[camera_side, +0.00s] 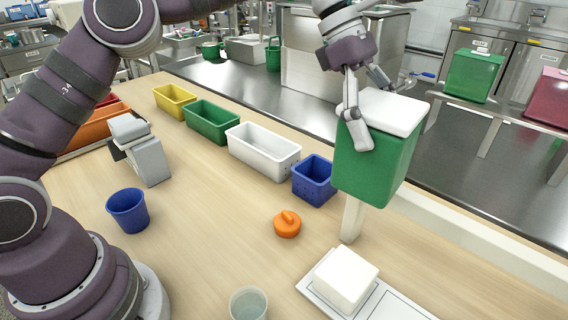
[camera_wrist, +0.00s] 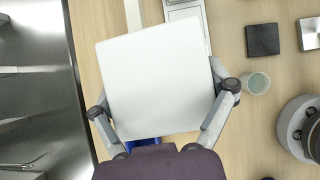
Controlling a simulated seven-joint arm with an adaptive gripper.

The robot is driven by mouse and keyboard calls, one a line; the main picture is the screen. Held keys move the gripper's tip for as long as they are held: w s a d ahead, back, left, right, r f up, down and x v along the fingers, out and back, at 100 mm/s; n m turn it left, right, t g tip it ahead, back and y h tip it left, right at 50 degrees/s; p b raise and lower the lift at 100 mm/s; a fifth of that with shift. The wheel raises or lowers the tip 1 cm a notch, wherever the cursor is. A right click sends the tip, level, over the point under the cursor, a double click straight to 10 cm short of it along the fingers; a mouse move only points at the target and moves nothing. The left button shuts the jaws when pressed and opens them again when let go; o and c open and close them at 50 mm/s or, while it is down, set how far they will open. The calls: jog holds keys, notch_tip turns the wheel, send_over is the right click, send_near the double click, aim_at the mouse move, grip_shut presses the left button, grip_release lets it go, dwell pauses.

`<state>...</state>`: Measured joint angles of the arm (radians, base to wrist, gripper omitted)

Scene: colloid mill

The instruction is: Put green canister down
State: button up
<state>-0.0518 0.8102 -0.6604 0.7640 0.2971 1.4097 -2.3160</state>
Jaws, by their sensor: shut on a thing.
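The green canister (camera_side: 372,164) has a white lid (camera_side: 392,110) and is upright at the right of the side view. My gripper (camera_side: 362,118) is shut on it, with fingers on opposite sides near the lid. In the wrist view the white lid (camera_wrist: 157,80) fills the middle, between the two fingers of my gripper (camera_wrist: 165,112). The canister appears to be above the table, in front of a pale post (camera_side: 352,218). Its underside and the far finger's contact are mostly hidden in the side view.
The wooden table (camera_side: 220,240) holds blue (camera_side: 313,180), white (camera_side: 263,150), green (camera_side: 212,121) and yellow (camera_side: 175,100) bins in a row. An orange knob-topped piece (camera_side: 287,224), a white block (camera_side: 345,278), a clear cup (camera_side: 248,303) and a blue cup (camera_side: 128,210) stand nearer.

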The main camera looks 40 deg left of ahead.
jog(key=a+f+n+t+y, duration=0.25)
jog(key=a+n, duration=0.35)
jog(key=a, duration=0.7)
jog(key=a+f+n+t+y, duration=0.1)
jog(key=a+f+n+t, duration=0.15)
jog(key=a+n, duration=0.7)
jog(key=s+a+f+n+t+y, duration=0.1)
jog(key=s+a+f+n+y, duration=0.2)
jog(key=a, duration=0.9)
jog(key=shift+m, duration=0.65)
jog(key=f, duration=0.8)
jog(key=shift+s+d+f, duration=0.15)
jog(key=shift+s+f, duration=0.1)
jog(key=shift+s, duration=0.15)
jog(key=shift+f, duration=0.25)
jog(key=o, duration=0.8)
jog(key=shift+f, duration=0.15)
jog(key=shift+o, duration=1.3)
